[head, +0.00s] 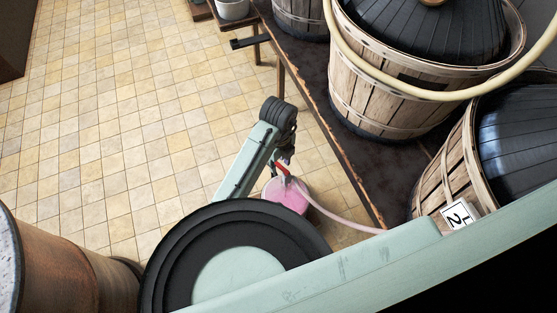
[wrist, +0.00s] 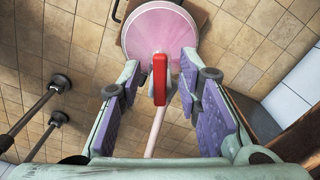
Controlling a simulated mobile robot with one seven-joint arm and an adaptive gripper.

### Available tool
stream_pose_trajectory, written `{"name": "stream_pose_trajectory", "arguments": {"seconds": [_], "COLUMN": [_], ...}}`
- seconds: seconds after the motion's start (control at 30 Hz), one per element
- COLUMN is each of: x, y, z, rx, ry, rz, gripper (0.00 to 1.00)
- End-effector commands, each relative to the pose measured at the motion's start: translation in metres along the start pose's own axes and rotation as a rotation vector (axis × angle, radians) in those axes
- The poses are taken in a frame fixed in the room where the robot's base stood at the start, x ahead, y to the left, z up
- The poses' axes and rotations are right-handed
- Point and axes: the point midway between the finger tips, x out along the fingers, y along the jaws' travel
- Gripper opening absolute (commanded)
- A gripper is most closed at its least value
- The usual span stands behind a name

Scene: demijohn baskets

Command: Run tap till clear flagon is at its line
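The clear flagon (head: 292,197) holds pink liquid and stands low beside the table, partly hidden by my arm. In the wrist view the flagon (wrist: 190,35) is a round pink shape beyond the tap. Its line and exact level cannot be made out. The tap's red lever (wrist: 159,78) lies between my fingers; it also shows small in the head view (head: 280,168). My gripper (wrist: 160,85) is open, its purple pads on either side of the lever with gaps visible. In the head view my gripper (head: 286,155) is at the tap, mostly hidden.
A pink hose (head: 340,217) runs from the tap toward the baskets. A wicker-like slatted basket (head: 372,100) and a second basket (head: 433,178) with label "L2" (head: 457,215) hold dark demijohns on the dark table (head: 330,135). A rusty barrel (head: 62,270) stands lower left. Tiled floor (head: 130,100) is clear.

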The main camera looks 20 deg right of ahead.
Motion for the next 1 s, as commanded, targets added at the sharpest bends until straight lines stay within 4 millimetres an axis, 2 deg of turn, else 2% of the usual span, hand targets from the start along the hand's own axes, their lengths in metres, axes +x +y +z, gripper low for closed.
{"name": "stream_pose_trajectory", "arguments": {"seconds": [0.23,0.33,1.0], "x": [-0.001,-0.008,-0.108], "y": [0.000,-0.001,0.000], "z": [0.000,0.000,0.001], "rx": [0.001,0.001,0.002], "ry": [0.000,-0.001,-0.004], "rz": [0.000,-0.002,0.000], "gripper": [0.32,0.32,0.32]}}
